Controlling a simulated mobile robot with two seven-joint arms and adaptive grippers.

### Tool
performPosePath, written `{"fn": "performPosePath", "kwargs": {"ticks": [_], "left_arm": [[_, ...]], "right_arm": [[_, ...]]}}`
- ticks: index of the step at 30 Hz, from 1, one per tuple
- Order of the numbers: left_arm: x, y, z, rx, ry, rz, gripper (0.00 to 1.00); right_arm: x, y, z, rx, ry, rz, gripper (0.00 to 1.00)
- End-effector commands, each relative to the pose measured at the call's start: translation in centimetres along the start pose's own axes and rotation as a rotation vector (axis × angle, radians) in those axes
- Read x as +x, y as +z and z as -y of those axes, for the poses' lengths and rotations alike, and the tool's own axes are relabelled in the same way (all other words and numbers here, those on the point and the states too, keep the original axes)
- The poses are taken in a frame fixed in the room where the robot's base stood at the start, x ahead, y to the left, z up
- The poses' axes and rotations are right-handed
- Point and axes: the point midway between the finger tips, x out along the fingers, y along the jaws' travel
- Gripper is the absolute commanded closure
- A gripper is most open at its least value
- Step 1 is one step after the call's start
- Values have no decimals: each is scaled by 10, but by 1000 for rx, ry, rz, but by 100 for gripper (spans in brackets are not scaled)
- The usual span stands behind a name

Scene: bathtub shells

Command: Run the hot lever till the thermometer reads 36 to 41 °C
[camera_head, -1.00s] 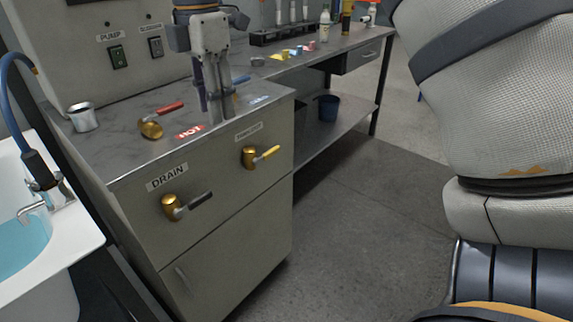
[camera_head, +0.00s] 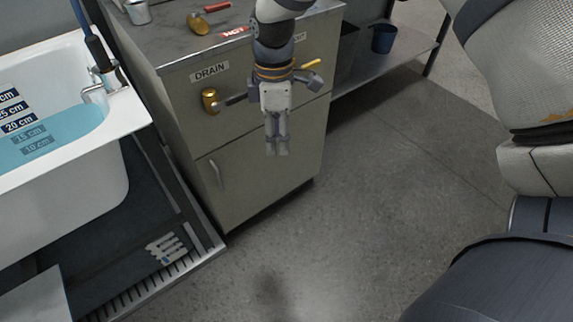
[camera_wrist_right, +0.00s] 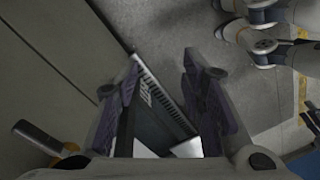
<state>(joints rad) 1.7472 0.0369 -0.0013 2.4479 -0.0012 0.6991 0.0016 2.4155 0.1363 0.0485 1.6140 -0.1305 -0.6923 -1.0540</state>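The red-handled lever (camera_head: 209,11) with its brass body stands on the cabinet top beside the red HOT label (camera_head: 234,32). My right gripper (camera_head: 277,151) points down in front of the cabinet, below and right of that lever and apart from it. The right wrist view shows its two fingers (camera_wrist_right: 157,92) wide apart with nothing between them. The white tub (camera_head: 75,200) holds blue water (camera_head: 50,135), with depth labels on its wall. I cannot make out a thermometer or its reading. My left gripper is not in view.
The brass DRAIN valve (camera_head: 210,101) with a dark handle is on the cabinet front (camera_head: 250,175), just left of my right gripper. A yellow lever handle (camera_head: 311,64) shows behind my right arm. A metal cup (camera_head: 138,11) stands left of the red lever.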

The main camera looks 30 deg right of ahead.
Motion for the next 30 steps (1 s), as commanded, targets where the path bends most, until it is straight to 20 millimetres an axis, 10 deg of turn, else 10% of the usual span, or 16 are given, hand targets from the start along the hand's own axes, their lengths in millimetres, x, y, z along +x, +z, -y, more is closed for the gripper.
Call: {"fn": "performPosePath", "kwargs": {"ticks": [9, 20, 25, 30], "left_arm": [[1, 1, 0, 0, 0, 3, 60], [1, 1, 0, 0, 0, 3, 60], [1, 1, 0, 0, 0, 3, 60], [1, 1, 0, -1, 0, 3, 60]], "right_arm": [[51, 8, 26, 126, -20, 2, 63], [56, 9, 29, 143, -20, 1, 63], [56, 9, 29, 143, -20, 1, 100], [104, 24, 66, 274, -47, 15, 100]]}}
